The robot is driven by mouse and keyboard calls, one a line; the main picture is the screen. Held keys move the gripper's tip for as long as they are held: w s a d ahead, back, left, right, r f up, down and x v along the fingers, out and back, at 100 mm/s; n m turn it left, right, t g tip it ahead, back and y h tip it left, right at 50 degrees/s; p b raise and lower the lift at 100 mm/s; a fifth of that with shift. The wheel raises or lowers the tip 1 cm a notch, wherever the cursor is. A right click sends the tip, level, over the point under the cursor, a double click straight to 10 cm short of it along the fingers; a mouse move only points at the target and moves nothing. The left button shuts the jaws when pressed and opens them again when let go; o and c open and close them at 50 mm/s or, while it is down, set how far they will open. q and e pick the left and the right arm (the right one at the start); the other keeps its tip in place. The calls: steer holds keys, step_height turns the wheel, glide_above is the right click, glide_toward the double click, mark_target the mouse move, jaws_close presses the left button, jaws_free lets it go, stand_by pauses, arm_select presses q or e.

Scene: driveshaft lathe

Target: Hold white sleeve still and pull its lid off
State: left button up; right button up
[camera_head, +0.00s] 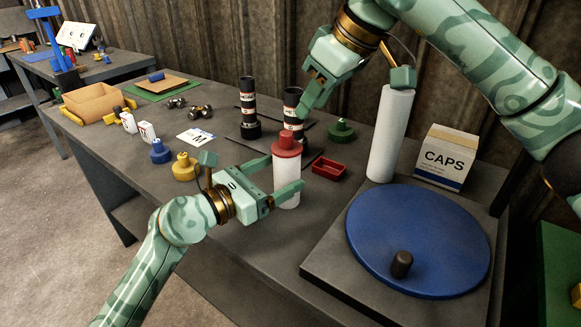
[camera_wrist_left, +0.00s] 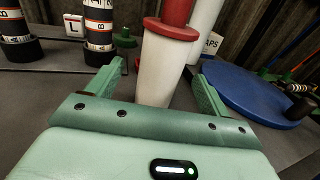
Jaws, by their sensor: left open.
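The white sleeve (camera_head: 286,183) stands upright on the grey table with a red lid (camera_head: 286,145) on top. My left gripper (camera_head: 287,171) is open around the sleeve's body, one finger on each side. In the left wrist view the white sleeve (camera_wrist_left: 163,68) stands between the two fingers (camera_wrist_left: 158,74), with gaps at its sides, and the lid (camera_wrist_left: 172,28) runs out of the top edge. My right gripper (camera_head: 305,108) is above and behind the lid, apart from it. Only one of its fingers shows clearly, so its opening cannot be told.
A tall white cylinder (camera_head: 390,135), a CAPS box (camera_head: 446,158) and a blue disc (camera_head: 415,225) stand right. A red tray (camera_head: 329,167) lies beside the sleeve. Dark banded cylinders (camera_head: 249,108) and a green knobbed piece (camera_head: 341,129) are behind. Yellow (camera_head: 184,167) and blue (camera_head: 160,151) pieces are left.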

arm_select(q)
steer(key=shift+x, duration=2.25)
steer(key=c, duration=1.1)
steer(key=shift+f, duration=0.15)
